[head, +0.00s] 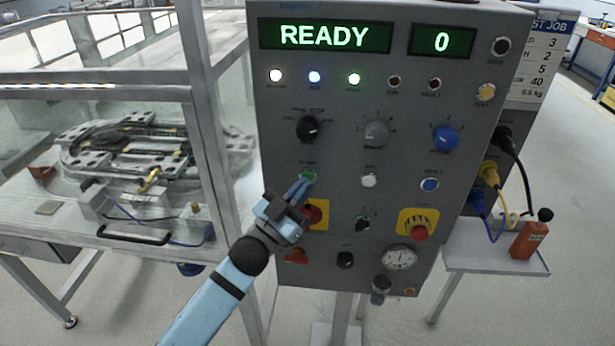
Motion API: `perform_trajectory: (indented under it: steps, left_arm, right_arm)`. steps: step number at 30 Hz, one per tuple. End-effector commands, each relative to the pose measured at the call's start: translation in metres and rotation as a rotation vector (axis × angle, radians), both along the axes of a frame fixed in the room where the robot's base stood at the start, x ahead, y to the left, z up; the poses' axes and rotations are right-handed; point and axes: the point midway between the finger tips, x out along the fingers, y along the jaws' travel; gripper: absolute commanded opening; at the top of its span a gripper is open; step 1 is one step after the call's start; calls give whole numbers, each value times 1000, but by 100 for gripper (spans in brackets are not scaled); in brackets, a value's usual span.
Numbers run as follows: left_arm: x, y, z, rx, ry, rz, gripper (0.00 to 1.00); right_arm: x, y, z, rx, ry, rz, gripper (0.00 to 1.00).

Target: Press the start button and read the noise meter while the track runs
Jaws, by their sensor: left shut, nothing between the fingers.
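A grey control panel (335,238) stands upright in front of me. Its display (325,36) reads READY, and a second display (441,42) reads 0. The green start button (308,176) is on the panel's left side. My left gripper (303,187) is shut and empty, its fingertips at the button's lower edge; I cannot tell whether they touch it. The gripper partly covers a red button on a yellow plate (318,212). An orange hand-held meter with a black top (530,238) stands on a small side shelf at the right. The ring track (140,150) sits inside the enclosure. My right gripper is not in view.
The panel also bears a black knob (308,128), a blue knob (445,137), a red emergency button (419,233) and a dial gauge (399,258). The enclosure frame (205,110) stands just left. Cables (511,180) hang at the panel's right side, above the shelf (490,255).

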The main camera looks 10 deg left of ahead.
Motion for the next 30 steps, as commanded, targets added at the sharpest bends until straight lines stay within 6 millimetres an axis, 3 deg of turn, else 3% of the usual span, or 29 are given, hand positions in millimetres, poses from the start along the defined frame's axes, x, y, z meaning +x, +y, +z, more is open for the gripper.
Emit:
perform_trajectory:
  steps: [30]
  left_arm:
    - [9, 0, 0, 0, 0, 0, 0]
  right_arm:
    - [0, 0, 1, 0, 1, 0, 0]
